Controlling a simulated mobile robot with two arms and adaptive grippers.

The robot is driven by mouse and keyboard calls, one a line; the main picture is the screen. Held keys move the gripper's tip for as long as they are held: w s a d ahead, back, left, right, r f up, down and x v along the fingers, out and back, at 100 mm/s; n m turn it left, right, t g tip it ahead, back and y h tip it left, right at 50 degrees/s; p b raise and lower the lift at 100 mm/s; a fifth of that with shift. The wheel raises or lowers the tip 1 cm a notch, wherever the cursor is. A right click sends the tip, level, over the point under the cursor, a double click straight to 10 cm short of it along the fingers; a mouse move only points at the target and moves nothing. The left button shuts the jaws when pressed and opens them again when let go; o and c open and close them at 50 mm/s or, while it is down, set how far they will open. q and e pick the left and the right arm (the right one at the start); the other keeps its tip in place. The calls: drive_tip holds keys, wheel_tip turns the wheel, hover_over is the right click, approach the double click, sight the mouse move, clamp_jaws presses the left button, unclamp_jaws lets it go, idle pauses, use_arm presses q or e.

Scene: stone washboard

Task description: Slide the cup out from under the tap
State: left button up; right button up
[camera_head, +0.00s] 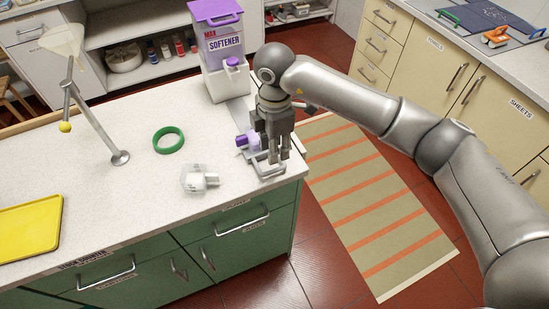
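The softener dispenser (222,45) is a white and purple container at the counter's back right, with a purple-topped tap (233,63) on its front. My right gripper (272,158) points down near the counter's right edge, in front of the dispenser. A small purple and lavender object (243,141), perhaps the cup, shows just left of the gripper and is partly hidden by it. I cannot tell whether the fingers touch it or how far apart they are. My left gripper is not in view.
A translucent white item (195,180), a green ring (168,139) and a yellow tray (30,228) lie on the counter (120,200). A metal stand with a funnel (120,157) stands at left. The counter between them is clear. A striped rug (370,200) covers the floor.

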drive_tip(key=shift+r, duration=1.7)
